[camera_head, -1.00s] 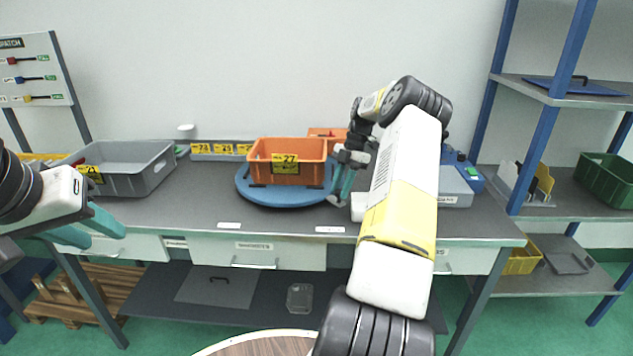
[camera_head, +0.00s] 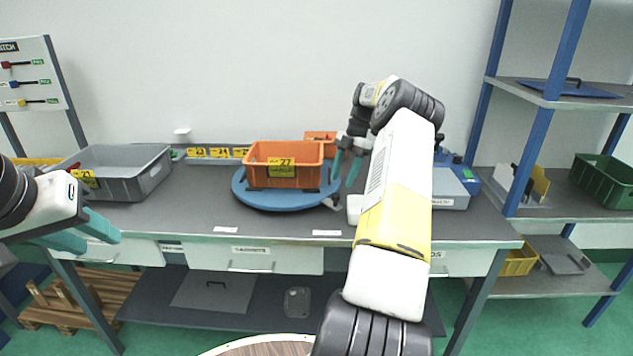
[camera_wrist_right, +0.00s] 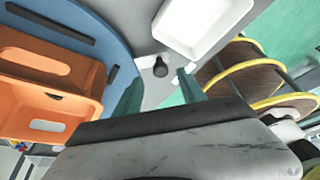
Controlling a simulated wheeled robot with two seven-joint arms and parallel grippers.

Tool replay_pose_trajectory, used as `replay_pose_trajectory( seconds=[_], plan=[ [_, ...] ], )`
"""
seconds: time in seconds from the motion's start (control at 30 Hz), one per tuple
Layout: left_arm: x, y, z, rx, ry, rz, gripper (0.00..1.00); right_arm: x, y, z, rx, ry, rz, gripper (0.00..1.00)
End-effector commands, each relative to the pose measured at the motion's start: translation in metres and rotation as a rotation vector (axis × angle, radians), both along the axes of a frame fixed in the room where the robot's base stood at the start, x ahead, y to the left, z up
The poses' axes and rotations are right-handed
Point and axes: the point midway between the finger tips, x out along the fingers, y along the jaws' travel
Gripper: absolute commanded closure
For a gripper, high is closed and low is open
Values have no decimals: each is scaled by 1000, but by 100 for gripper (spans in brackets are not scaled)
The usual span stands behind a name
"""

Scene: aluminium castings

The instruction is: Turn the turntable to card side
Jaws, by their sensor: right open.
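The turntable is a round blue disc (camera_head: 262,203) on the grey bench. An orange crate (camera_head: 256,172) with a yellow label reading 27 sits on it, label facing me. The turntable (camera_wrist_right: 112,38) and crate (camera_wrist_right: 45,95) also show in the right wrist view. My right gripper (camera_head: 347,180) is open and empty at the turntable's right edge. In the right wrist view a dark round knob (camera_wrist_right: 160,68) stands just beyond the gap between its fingers (camera_wrist_right: 160,92), apart from both. My left gripper (camera_head: 100,245) is open and empty at the bench's left front.
A grey bin (camera_head: 125,180) stands at the left of the bench. A second orange bin (camera_head: 320,138) stands behind the turntable. A white tray (camera_wrist_right: 205,22) and yellow-rimmed spools (camera_wrist_right: 245,75) show in the right wrist view. Blue shelving (camera_head: 540,150) stands at right.

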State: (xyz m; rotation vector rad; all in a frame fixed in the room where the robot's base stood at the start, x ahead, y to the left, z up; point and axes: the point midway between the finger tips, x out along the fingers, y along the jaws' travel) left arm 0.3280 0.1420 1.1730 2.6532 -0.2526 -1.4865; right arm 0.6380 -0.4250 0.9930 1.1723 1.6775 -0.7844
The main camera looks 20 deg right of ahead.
Motion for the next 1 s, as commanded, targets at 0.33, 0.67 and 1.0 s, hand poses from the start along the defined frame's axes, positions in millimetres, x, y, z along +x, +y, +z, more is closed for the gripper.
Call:
replay_pose_trajectory(
  seconds=[0.33,0.67,1.0],
  plan=[
    [0,0,0,0,0,0,64,4,-10,25,0,0,0,52],
    [0,0,0,0,0,0,64,4,-10,25,0,1,0,52],
    [0,0,0,0,0,0,64,6,41,81,-106,6,-124,52]
  ],
)
